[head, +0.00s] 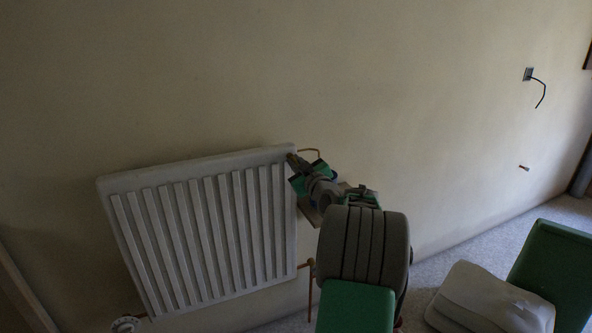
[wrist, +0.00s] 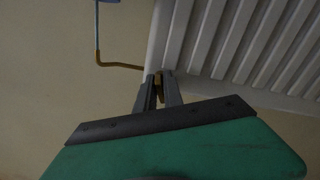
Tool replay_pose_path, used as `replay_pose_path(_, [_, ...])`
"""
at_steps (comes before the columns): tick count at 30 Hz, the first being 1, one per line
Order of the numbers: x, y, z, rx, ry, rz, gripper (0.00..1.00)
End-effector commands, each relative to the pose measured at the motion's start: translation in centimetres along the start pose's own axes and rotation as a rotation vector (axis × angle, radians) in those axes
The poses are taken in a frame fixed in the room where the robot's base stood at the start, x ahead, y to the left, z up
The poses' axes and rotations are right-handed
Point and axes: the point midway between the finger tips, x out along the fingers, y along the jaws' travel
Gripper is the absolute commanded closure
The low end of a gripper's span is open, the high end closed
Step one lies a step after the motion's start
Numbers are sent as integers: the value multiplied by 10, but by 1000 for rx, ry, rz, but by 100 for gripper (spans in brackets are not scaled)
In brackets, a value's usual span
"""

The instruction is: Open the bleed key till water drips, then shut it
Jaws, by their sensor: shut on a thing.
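The white ribbed radiator (head: 205,230) hangs on the wall at the left of the head view. Its corner and ribs show in the wrist view (wrist: 235,45). My gripper (head: 293,161) is at its upper right corner. In the wrist view my gripper (wrist: 160,84) has its two grey fingers closed about a small brass-coloured piece, which looks like the bleed key (wrist: 159,88), at the radiator's edge. The fingers hide most of it, so its turn angle cannot be told. I see no water in either view.
A lower copper pipe (head: 310,285) and a white valve knob (head: 126,324) are at the bottom. A wall box with a loose cable (head: 529,74) is far right.

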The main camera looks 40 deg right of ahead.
Motion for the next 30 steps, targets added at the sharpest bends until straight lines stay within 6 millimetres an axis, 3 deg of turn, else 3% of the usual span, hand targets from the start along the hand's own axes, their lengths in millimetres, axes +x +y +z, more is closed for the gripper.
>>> replay_pose_path(15, [0,-2,1,369,-1,-1,100])
replay_pose_path(30, [0,-2,0,447,-1,0,100])
